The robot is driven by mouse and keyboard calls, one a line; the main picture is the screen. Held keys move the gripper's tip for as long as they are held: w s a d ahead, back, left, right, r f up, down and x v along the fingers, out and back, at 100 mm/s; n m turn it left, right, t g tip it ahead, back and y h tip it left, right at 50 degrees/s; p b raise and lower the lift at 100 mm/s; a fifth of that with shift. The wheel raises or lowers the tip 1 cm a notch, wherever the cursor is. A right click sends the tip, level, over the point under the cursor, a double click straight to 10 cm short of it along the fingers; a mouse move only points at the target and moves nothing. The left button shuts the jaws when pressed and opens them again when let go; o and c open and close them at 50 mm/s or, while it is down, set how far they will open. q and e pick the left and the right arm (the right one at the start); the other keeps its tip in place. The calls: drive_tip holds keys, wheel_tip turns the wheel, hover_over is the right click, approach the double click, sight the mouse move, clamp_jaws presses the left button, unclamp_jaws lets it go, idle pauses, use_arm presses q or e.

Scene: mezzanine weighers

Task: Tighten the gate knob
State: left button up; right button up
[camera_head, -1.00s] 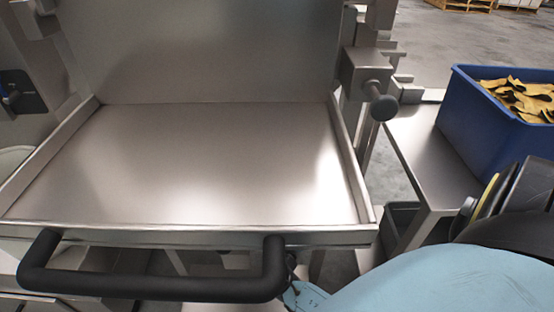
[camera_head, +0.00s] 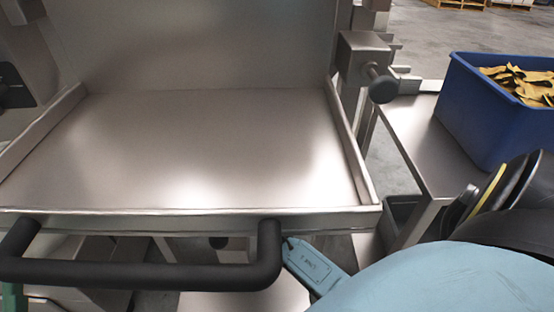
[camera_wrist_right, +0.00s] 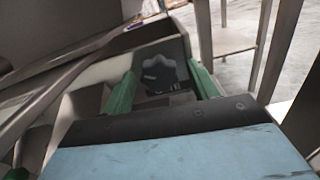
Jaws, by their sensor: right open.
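In the head view a round black knob (camera_head: 383,88) sits on a steel block at the right of the steel pan. A small dark round part (camera_head: 218,242) shows under the pan's front edge; I cannot tell if it is the lobed knob.
The steel pan (camera_head: 190,150) is empty, with a thick black handle (camera_head: 150,275) in front. A blue bin (camera_head: 490,120) of yellowish pieces stands on a steel table (camera_head: 415,140) at right.

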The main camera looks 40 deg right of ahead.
drive_tip(key=c, duration=1)
